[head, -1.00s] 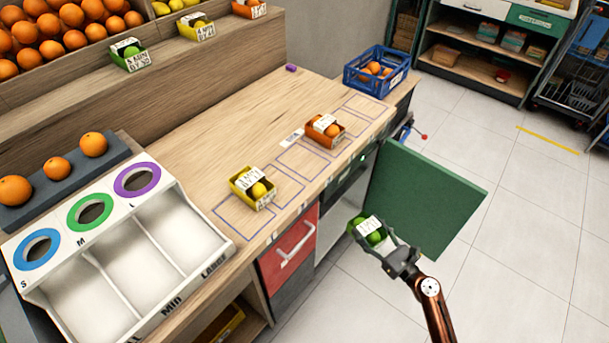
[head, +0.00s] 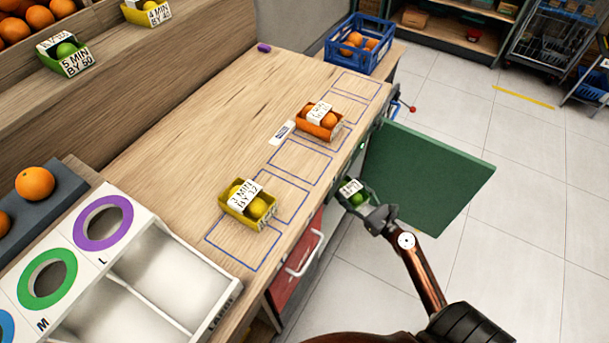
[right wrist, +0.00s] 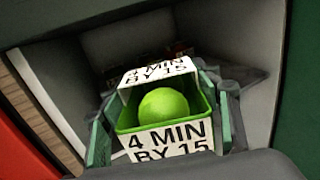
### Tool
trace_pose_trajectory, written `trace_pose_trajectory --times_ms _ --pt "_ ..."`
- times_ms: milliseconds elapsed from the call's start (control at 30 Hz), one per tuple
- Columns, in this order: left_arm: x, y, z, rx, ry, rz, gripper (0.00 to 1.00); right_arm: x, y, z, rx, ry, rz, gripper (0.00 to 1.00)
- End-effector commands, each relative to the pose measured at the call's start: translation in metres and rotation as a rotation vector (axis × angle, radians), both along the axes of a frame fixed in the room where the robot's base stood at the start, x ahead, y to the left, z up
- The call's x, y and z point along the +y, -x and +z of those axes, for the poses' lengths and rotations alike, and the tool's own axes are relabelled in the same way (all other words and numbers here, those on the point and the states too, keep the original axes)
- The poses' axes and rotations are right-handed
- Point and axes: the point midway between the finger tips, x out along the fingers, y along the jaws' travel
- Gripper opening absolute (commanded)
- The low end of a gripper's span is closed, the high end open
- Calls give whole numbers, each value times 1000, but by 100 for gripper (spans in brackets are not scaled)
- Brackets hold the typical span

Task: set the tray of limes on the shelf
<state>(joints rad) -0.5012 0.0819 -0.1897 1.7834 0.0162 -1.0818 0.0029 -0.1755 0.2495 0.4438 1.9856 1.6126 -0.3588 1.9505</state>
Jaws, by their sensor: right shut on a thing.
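The green tray of limes (head: 350,188) is in my right gripper (head: 366,206), beside the counter's front, left of the open green door. In the right wrist view the green tray (right wrist: 124,116) sits between the two fingers (right wrist: 160,115), with a lime (right wrist: 163,105) inside and a label reading "4 MIN BY 15". Beyond it is a grey compartment interior (right wrist: 70,72) with its back in shadow. Another green lime tray (head: 65,54), labelled "5 MIN BY 50", stands on the wooden shelf (head: 118,62) at upper left. My left gripper is out of view.
The green door (head: 430,180) stands open to the right of the held tray. A yellow lemon tray (head: 248,204) and an orange tray (head: 319,121) sit on the counter among blue outlined boxes. A blue crate (head: 358,44) stands at the far end.

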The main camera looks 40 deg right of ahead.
Motion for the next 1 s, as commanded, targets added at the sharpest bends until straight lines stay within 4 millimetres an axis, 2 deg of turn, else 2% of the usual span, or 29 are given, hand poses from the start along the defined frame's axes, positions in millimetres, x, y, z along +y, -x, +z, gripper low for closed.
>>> trace_pose_trajectory --times_ms 33,300,467,633,1000 --pt "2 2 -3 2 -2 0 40 7 -15 4 -7 -1 3 24" --pt "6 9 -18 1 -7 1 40 34 -79 3 -6 -5 1 24" --pt "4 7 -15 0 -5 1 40 49 -115 1 -5 -5 1 24" --pt "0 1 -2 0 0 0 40 63 -149 0 -3 -4 1 24" --pt "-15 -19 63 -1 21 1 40 61 -146 -33 2 -1 0 24"
